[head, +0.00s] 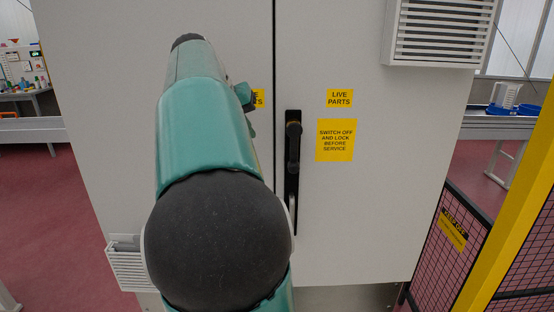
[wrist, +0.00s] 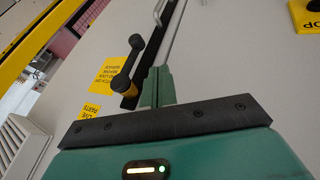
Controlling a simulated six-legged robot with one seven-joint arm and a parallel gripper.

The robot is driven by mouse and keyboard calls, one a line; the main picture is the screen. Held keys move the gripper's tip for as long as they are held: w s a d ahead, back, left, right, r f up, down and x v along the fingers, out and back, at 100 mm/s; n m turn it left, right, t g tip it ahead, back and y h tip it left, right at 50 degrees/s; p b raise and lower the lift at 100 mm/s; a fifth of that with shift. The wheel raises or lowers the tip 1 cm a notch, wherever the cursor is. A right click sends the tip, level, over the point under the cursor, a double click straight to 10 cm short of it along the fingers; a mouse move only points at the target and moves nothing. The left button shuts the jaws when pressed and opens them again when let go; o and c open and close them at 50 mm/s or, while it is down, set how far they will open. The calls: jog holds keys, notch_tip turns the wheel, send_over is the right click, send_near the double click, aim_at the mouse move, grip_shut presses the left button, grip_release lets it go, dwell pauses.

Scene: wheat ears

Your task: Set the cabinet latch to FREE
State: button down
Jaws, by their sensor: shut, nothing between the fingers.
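The cabinet (head: 355,220) is pale grey with a dark vertical seam between its doors. Its latch (head: 293,145) is a black lever on a narrow upright black plate, just right of the seam. In the head view the lever hangs down from its pivot near the plate's top. In the wrist view the latch lever (wrist: 131,62) has a yellow-brown collar at its pivot end. My gripper (wrist: 158,72) is shut and empty, its green fingers close beside the lever in that picture. I cannot tell whether they touch it. No FREE marking is readable.
Yellow labels, one a switch-off warning (head: 336,140), are right of the latch. A louvred vent box (head: 440,32) juts out at upper right. A mesh guard (head: 450,235) and a yellow post (head: 505,190) stand at right. Red floor (head: 40,205) is open at left.

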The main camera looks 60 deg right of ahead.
aim_at(294, 150)
jog(key=s+x, duration=0.1)
jog(key=x, duration=0.3)
jog(key=s+x, duration=0.1)
jog(key=x, duration=0.3)
jog(key=r+x, duration=0.1)
jog(key=x, duration=0.3)
jog(key=shift+s+d+f, duration=0.2)
jog(key=shift+s+d, duration=0.15)
jog(key=shift+s, duration=0.1)
